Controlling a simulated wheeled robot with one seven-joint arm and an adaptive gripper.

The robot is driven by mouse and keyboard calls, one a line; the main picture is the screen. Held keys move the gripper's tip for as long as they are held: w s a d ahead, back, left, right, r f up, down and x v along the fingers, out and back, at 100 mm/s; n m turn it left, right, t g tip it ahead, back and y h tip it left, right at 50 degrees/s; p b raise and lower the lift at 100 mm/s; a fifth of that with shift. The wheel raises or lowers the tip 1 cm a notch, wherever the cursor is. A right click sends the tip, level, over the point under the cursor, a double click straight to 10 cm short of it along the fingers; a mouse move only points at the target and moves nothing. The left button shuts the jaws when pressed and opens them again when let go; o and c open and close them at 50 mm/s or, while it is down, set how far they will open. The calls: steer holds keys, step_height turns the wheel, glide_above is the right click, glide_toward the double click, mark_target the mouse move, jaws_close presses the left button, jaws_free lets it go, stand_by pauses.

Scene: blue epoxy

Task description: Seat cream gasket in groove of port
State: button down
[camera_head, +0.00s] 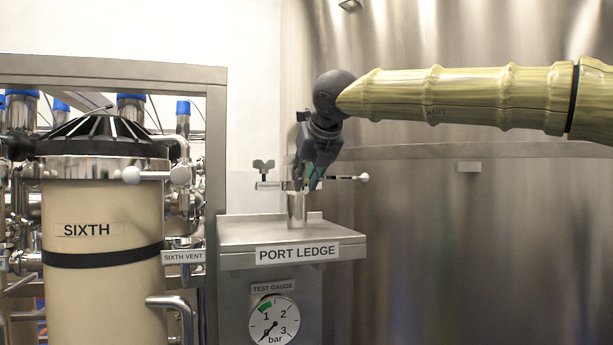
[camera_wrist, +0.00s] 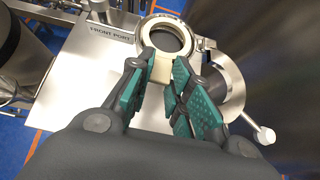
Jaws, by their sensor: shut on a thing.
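The cream gasket (camera_wrist: 143,48) is a pale ring with a tab, seen near the top of the wrist view. My gripper (camera_wrist: 162,72) is shut on the tab, with teal finger pads on either side. The ring lies over or at the round metal mouth of the port, beside the FRONT PORT label (camera_wrist: 112,33). I cannot tell whether the gasket touches the groove or sits just above it. In the head view my gripper (camera_head: 308,187) points down at the top of the port's metal neck (camera_head: 297,208); the gasket is not clearly visible there.
A metal clamp part (camera_wrist: 234,78) with a ball-ended handle (camera_wrist: 264,135) sits right of the port. A wing nut (camera_head: 263,166) stands left of the port. The port rises from the PORT LEDGE (camera_head: 236,234). The SIXTH vessel (camera_head: 95,285) stands left, and a steel wall is behind.

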steer(key=shift+f, duration=0.5)
steer(key=c, duration=1.2)
jaws_free()
steer(key=shift+c, duration=0.2)
steer(key=shift+r, duration=0.1)
steer(key=shift+v, duration=2.5)
steer(key=v, duration=1.2)
